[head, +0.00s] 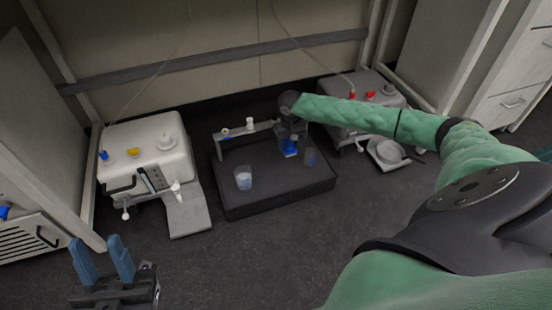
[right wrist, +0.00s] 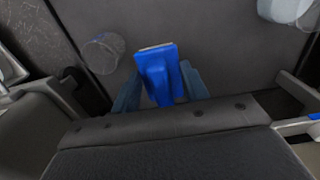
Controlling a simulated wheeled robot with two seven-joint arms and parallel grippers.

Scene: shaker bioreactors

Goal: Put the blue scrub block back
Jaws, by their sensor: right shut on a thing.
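The blue scrub block (head: 289,148) is at my right gripper (head: 291,140), over the back right part of the dark tray (head: 275,198). In the right wrist view the block (right wrist: 158,72) sits between the two fingers of the right gripper (right wrist: 162,88), which is shut on it. I cannot tell whether the block touches the tray's surface. My left gripper (head: 97,245) is open and empty at the lower left, away from the tray.
A cup with pale contents (head: 243,178) and a clear cup (head: 310,157) stand on the tray. A pale rail (head: 234,133) with small items runs along its back. A white machine (head: 148,150) stands left; a grey machine (head: 345,88) stands right, partly behind my arm.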

